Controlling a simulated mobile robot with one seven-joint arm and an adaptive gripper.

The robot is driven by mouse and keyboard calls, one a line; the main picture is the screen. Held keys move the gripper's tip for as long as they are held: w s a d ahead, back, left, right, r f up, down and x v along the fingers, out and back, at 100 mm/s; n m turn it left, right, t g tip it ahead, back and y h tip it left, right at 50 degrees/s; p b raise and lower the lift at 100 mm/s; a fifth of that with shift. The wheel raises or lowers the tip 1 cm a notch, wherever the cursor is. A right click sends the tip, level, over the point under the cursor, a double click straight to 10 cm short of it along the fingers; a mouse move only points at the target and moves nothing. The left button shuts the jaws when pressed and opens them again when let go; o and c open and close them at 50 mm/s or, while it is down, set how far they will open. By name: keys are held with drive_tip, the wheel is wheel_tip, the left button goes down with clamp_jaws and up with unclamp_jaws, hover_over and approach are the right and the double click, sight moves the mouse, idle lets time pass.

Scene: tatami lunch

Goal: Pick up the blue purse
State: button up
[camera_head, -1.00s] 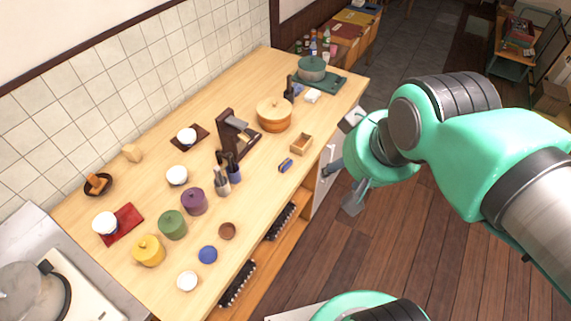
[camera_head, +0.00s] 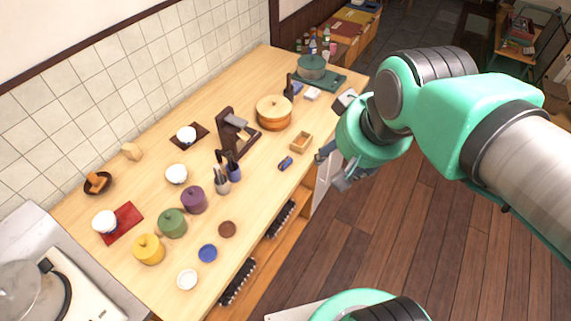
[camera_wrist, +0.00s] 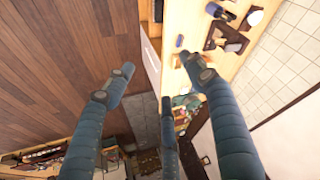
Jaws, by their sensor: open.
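The blue purse (camera_head: 285,163) is a small dark blue pouch lying on the wooden counter, near its front edge. What looks like the same purse (camera_wrist: 179,41) shows small in the wrist view, just beyond the right fingertip. My gripper (camera_head: 334,168) is open and empty. It is off the front edge of the counter, to the right of the purse and apart from it. In the wrist view its fingers (camera_wrist: 157,65) are spread wide, with nothing between them.
A small wooden box (camera_head: 301,142) stands just behind the purse. A dark wooden stand (camera_head: 236,133), a cup of utensils (camera_head: 233,172) and a round wooden tub (camera_head: 274,113) are to the left and behind. The counter (camera_head: 262,190) is bare left of the purse.

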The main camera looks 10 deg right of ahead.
drive_tip(key=w+f+m+g, duration=0.2)
drive_tip(key=w+f+m, duration=0.1)
drive_tip(key=w, duration=0.9)
drive_tip(key=m+g, duration=0.3)
drive_tip(key=m, duration=0.4)
hover_over(287, 162)
wheel_tip(287, 162, down, 26)
drive_tip(key=shift+r, duration=0.15)
drive_tip(key=shift+f+b, duration=0.75)
drive_tip(key=shift+f, duration=3.55)
